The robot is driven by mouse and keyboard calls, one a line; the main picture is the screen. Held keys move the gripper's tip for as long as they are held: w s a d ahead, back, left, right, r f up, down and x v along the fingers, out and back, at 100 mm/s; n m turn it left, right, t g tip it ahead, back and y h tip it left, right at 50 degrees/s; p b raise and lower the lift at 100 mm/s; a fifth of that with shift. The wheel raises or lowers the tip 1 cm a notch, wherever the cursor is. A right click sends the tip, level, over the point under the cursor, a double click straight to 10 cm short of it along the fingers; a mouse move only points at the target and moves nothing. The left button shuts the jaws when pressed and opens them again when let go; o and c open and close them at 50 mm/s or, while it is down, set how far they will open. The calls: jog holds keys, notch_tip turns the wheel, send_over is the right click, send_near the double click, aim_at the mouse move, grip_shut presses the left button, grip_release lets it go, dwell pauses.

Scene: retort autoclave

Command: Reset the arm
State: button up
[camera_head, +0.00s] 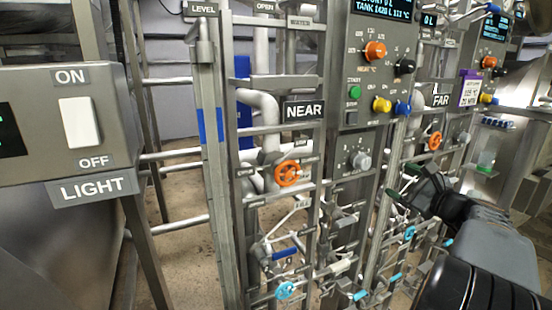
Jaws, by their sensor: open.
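My gripper (402,182) is at the right of the head view, at the end of my dark arm, which comes in from the lower right corner. Its green-tipped fingers are apart, with nothing seen between them.
A LIGHT switch box (65,125) stands close at the left. An orange valve wheel (288,173) and blue valve handles (285,290) sit on the pipes in the middle. A control panel (375,75) with coloured knobs is behind. Bare floor (185,245) shows at lower left.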

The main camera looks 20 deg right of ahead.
jog(key=s+a+f+n+g+p, duration=0.2)
jog(key=a+f+n+g, duration=0.3)
jog(key=a+f, duration=0.15)
jog(key=s+a+f+n+g+p, duration=0.1)
jog(key=s+a+f+n+g, duration=0.2)
jog(key=a+f+n+g, duration=0.3)
jog(key=s+a+r+n+g+h+p, duration=0.1)
jog(key=s+a+n+p, duration=0.2)
jog(key=a+n, duration=0.4)
jog(key=s+a+r+n+g+h+p, duration=0.1)
jog(key=s+a+n+g+h+p, duration=0.1)
jog(key=a+n, duration=0.5)
jog(key=s+a+p, duration=0.1)
jog(key=a+p, duration=0.1)
jog(key=a, duration=0.1)
jog(key=shift+s+r+p, duration=0.2)
jog(key=shift+s+p, duration=0.15)
